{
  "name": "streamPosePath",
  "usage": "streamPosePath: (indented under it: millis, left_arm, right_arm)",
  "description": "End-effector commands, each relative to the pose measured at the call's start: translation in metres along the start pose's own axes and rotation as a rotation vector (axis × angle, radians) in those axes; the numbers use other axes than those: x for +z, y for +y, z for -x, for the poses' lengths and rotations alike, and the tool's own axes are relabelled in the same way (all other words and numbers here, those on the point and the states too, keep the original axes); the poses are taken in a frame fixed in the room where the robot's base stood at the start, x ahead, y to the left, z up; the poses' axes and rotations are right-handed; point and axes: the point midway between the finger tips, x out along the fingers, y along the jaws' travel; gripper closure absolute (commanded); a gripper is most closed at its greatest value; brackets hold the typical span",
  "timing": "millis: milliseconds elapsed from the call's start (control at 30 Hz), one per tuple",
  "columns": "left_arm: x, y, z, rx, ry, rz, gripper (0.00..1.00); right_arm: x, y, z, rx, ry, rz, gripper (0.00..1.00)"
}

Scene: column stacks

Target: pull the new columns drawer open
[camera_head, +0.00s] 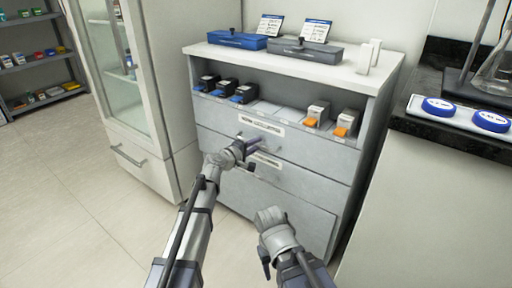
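The grey-white cabinet (192,80) stands ahead with drawers under an open shelf. An upper drawer front (325,154) bears a white label (262,122). A second label (266,160) sits on the front below, partly behind my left gripper. The lettering is too small to read surely, so I cannot tell which is the new columns drawer. My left gripper (254,153) is at the drawer fronts, just below the upper label. Whether its fingers hold a handle is hidden. My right gripper (264,262) is lower, in front of the bottom drawer, apart from it; its fingers are unclear.
Black-and-blue boxes (208,82) and white-and-orange boxes (317,112) stand on the open shelf. Blue (237,39) and grey (305,50) cases lie on top. A glass-door cabinet (160,60) stands left, a dark counter (450,132) right. The floor at left is clear.

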Motion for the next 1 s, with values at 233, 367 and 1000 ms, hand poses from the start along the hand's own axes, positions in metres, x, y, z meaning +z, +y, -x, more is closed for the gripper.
streamPosePath:
  millis: [233, 367, 1000]
  left_arm:
    - [0.0003, 0.0002, -0.0023, 0.000, 0.000, 0.000, 0.73]
    - [0.0003, 0.0002, -0.0022, 0.000, 0.000, 0.000, 0.85]
    - [0.0004, 0.0001, -0.0021, 0.000, -0.001, 0.000, 1.00]
  right_arm:
    - [-0.0001, 0.0000, -0.0003, 0.000, 0.000, 0.000, 0.50]
    - [0.0000, 0.0000, -0.0003, 0.000, 0.000, 0.000, 0.50]
    - [0.0000, 0.0000, -0.0003, 0.000, 0.000, 0.000, 0.50]
